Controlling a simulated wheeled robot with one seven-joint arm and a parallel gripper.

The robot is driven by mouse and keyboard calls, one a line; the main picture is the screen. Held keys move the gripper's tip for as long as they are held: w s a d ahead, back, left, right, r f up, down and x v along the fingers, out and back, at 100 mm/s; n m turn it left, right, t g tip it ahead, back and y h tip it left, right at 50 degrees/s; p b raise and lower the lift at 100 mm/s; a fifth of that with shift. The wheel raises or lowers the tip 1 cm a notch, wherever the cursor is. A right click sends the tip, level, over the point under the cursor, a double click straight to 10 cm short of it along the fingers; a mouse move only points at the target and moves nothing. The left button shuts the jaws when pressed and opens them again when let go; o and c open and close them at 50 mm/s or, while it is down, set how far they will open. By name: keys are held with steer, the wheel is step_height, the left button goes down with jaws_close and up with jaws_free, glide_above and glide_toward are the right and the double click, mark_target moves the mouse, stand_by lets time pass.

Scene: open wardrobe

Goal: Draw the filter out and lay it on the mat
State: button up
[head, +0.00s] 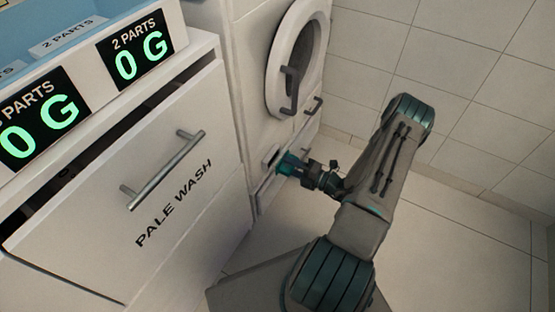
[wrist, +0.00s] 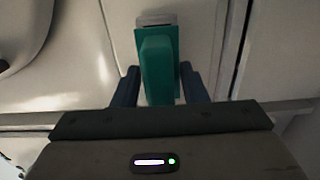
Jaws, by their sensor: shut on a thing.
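The filter (wrist: 158,70) is a teal block with a flat teal plate behind it, at the front of the washing machine in the wrist view. My gripper (wrist: 160,88) is shut on the filter, with one dark blue finger on each side of it. A pale slot edge shows just above the plate; how deep the filter sits cannot be told. In the head view my gripper (head: 294,167) is at the low front of the machine, and the arm reaches in from the right. No mat shows in either view.
A white drawer front marked PALE WASH (head: 185,205) stands at the left. Tiled floor (head: 455,235) is clear to the right, up to the tiled wall (head: 450,70).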

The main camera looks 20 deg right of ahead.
steer(key=shift+v, duration=1.7)
